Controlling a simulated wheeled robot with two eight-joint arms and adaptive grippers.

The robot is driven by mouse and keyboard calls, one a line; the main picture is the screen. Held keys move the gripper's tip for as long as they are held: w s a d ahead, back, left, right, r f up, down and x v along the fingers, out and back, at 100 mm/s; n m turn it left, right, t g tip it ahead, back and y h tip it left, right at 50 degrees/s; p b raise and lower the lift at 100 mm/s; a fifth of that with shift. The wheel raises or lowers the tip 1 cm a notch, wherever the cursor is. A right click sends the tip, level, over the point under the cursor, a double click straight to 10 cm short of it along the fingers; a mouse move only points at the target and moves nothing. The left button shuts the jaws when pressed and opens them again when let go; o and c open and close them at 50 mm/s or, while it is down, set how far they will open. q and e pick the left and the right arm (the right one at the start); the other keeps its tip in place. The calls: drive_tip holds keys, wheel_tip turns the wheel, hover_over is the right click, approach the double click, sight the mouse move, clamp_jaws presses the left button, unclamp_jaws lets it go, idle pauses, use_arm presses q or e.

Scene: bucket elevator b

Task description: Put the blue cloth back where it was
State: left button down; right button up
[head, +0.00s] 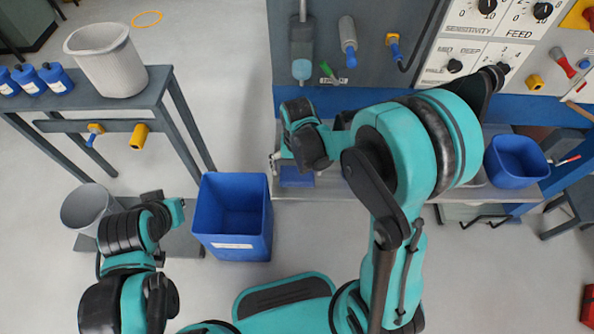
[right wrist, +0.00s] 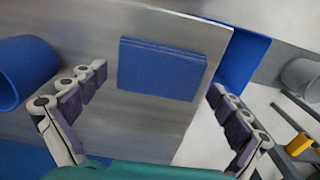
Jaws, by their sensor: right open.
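The blue cloth (right wrist: 162,70) is a folded, flat square lying on the grey metal bench top (right wrist: 75,35). In the head view, part of the cloth (head: 297,177) shows near the bench's left end, below my right gripper (head: 294,165). In the right wrist view, my right gripper (right wrist: 158,88) is open, its fingers spread to the left and right of the cloth and not closed on it. My left gripper (head: 172,207) is low at the left, near the blue floor bin; whether it is open or shut is unclear.
A tall blue bin (head: 233,215) stands on the floor left of the bench. A grey bucket (head: 86,208) is beside my left arm. A blue container (head: 515,162) sits at the bench's right. A side table (head: 60,103) holds a white bin (head: 107,62) and blue bottles. A control panel rises behind.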

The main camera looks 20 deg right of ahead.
sight(297, 174)
wheel_tip(297, 174, up, 10)
drive_tip(key=p, duration=0.4)
drive_tip(key=s+d+r+n+t, duration=0.3)
drive_tip(key=s+d+r+t, duration=0.1)
drive_tip(key=s+r+t, duration=0.3)
drive_tip(key=shift+s+d+r, duration=0.35)
drive_tip(key=shift+s+r, duration=0.75)
drive_tip(key=shift+s, duration=0.55)
